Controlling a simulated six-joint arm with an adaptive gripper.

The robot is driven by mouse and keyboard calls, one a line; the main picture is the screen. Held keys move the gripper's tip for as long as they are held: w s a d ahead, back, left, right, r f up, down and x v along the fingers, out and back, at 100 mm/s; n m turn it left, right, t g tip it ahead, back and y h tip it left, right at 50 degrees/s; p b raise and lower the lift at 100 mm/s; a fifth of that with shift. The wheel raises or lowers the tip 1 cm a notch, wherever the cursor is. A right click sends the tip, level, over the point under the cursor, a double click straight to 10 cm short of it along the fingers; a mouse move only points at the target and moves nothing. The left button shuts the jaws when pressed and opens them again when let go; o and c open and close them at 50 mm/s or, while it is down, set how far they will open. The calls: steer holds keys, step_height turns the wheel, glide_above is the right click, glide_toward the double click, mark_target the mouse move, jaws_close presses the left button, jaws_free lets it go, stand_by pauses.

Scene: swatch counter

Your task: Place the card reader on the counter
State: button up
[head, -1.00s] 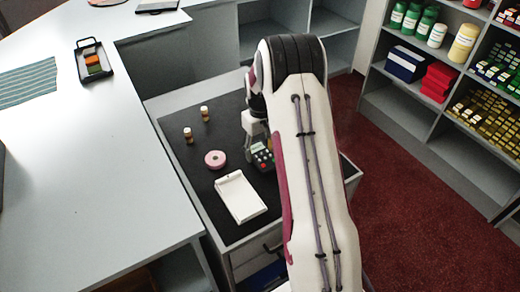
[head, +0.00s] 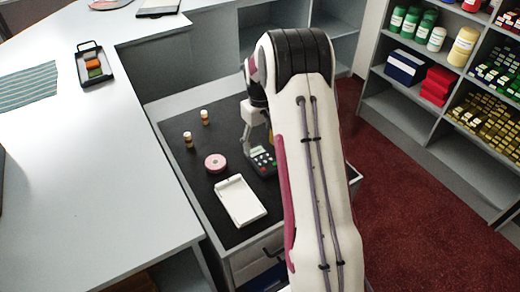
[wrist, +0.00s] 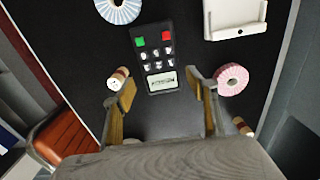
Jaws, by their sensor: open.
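The card reader (head: 262,162) is a dark grey keypad device with red and green keys and a small display. It lies on the black top of a low drawer unit, partly hidden by my arm in the head view. In the wrist view the card reader (wrist: 155,58) lies just ahead of the fingertips, its display end nearest. My gripper (wrist: 161,82) is open and empty, one finger on each side of that end. In the head view my gripper (head: 247,146) is beside the reader, partly hidden. The counter (head: 90,185) is the long pale surface at left.
A pink ring roll (head: 215,163), a white tray-like holder (head: 240,200) and two small brown bottles (head: 188,139) share the black top (head: 222,133). A black tray (head: 93,65) and a striped cloth (head: 27,87) lie on the counter. Its middle and front are clear.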

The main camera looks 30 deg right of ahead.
steer(key=shift+r, duration=1.25)
steer(key=r, duration=0.1)
step_height(320, 180, up, 10)
steer(key=r+t, duration=0.1)
glide_above(259, 157)
steer(key=s+a, duration=0.4)
steer(key=a, duration=0.2)
steer(key=s+a+r+t, duration=0.2)
steer(key=s+a+r, duration=0.4)
steer(key=s+r, duration=0.15)
steer(key=s+a+r+t, duration=0.1)
steer(key=s+a, duration=0.3)
steer(key=s, duration=0.6)
steer(key=s+a+r+t, duration=0.1)
steer(key=s+a, duration=0.3)
steer(key=s, duration=0.6)
steer(key=shift+a+r+t, duration=0.2)
steer(key=shift+r+t, duration=0.05)
steer(key=shift+t, duration=0.05)
